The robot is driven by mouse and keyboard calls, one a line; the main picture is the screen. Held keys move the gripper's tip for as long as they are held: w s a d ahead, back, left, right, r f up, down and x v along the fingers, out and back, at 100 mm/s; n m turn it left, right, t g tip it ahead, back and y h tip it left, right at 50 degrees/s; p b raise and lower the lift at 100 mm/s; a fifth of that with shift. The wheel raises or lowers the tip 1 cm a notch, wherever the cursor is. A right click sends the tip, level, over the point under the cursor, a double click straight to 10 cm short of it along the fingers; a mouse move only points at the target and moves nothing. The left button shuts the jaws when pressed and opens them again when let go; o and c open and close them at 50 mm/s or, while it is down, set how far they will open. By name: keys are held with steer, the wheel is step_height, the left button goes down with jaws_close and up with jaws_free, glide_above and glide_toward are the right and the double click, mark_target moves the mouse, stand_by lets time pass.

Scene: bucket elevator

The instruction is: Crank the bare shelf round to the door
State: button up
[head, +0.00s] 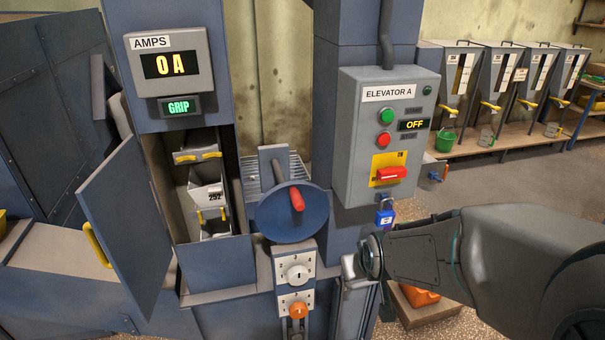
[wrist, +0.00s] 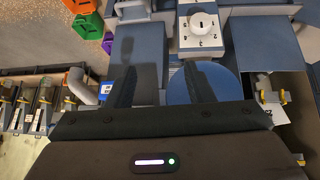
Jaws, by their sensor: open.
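The crank is a blue round wheel (head: 285,222) with a red handle (head: 297,199), on the machine's front in the head view. Part of the wheel (wrist: 217,86) shows in the wrist view, beyond one finger. The blue door (head: 125,225) with a yellow handle stands open on the left. Inside the opening, an upper part (head: 198,154) with yellow grips sits above a pale bucket (head: 208,195) tagged 252. I cannot tell which shelf is bare. My gripper (head: 352,270) is open and empty, right of and below the wheel; its fingers (wrist: 160,85) show spread in the wrist view.
The Elevator A panel (head: 385,135) reads OFF, with a blue padlock (head: 384,217) below its red switch. The ammeter (head: 168,65) reads 0 A, and GRIP (head: 179,107) is lit green. A white dial (head: 298,272) and orange knob (head: 298,310) sit below the wheel.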

steer(key=w+a+n+t+y+p, duration=0.2)
steer(key=w+a+t+p, duration=0.25)
steer(key=w, duration=0.25)
steer(key=t+y+p, duration=0.2)
steer(key=t+p, duration=0.4)
glide_toward(297, 200)
steer(key=shift+s+d+f, duration=0.6)
steer(key=shift+s+f, duration=0.15)
steer(key=w+b, duration=0.1)
steer(key=b, duration=0.3)
steer(key=w+b, duration=0.1)
steer(key=b, duration=0.3)
steer(key=shift+w+a+f+n, duration=0.2)
steer(key=shift+w+a+n, duration=0.05)
steer(key=shift+a+n, duration=0.15)
steer(key=p+x, duration=0.1)
steer(key=x, duration=0.2)
steer(key=p+x, duration=0.1)
steer(key=x, duration=0.2)
steer(key=p+x, duration=0.1)
steer(key=x, duration=0.2)
steer(key=shift+w+a+r, duration=0.2)
steer(key=shift+w+r, duration=0.1)
steer(key=shift+w, duration=0.05)
steer(key=shift+w+a+f+p, duration=0.1)
steer(key=shift+w+a+p, duration=0.1)
steer(key=shift+w+p, duration=0.35)
steer(key=shift+w, duration=0.1)
